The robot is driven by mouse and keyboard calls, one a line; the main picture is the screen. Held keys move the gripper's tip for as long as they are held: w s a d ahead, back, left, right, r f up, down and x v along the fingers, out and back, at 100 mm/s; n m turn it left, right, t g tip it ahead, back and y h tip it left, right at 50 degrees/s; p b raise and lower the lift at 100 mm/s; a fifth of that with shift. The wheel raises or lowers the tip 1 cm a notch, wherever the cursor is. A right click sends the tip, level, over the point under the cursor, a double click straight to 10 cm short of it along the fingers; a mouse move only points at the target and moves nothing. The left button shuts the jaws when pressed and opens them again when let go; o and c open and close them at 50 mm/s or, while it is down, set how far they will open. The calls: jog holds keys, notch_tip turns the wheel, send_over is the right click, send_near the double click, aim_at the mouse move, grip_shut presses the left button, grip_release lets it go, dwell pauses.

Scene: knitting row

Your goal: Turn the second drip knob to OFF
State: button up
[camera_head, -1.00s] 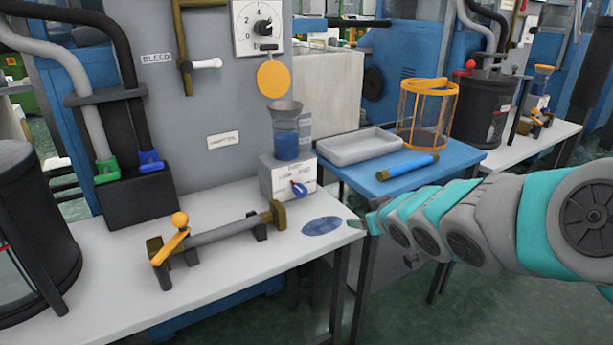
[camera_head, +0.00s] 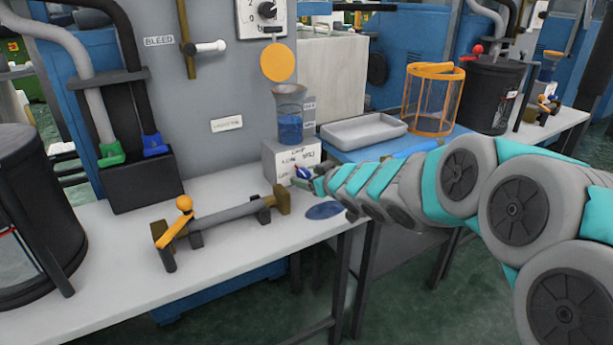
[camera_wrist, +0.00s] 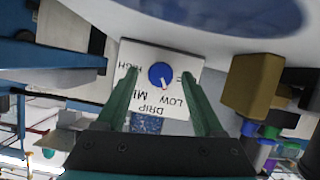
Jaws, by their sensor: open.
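The drip knob is a blue disc (camera_wrist: 160,75) with a small red-and-white pointer, on a white box (camera_wrist: 130,55). In the wrist view its face appears upside down, with HIGH at left, DRIP and LOW below, and MED and OFF partly covered by my fingers. The pointer aims down, slightly right, near the MED and LOW side. In the head view the knob (camera_head: 303,172) is on the box front under a blue-filled funnel cup (camera_head: 289,118). My gripper (camera_wrist: 160,71) is open, its fingers on either side of the knob; contact cannot be told.
A brass-ended grey bar with an orange handle (camera_head: 175,221) lies left on the white table (camera_head: 120,250). A blue oval (camera_head: 324,210) is below the box. A grey tray (camera_head: 362,131) and an orange basket (camera_head: 431,105) stand right. Another station with a black drum (camera_head: 487,97) is beyond.

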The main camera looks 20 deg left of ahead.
jog(key=shift+w+a+f, duration=0.15)
jog(key=shift+w+a, duration=0.3)
jog(key=shift+a, duration=0.05)
grip_shut()
dwell(0.4)
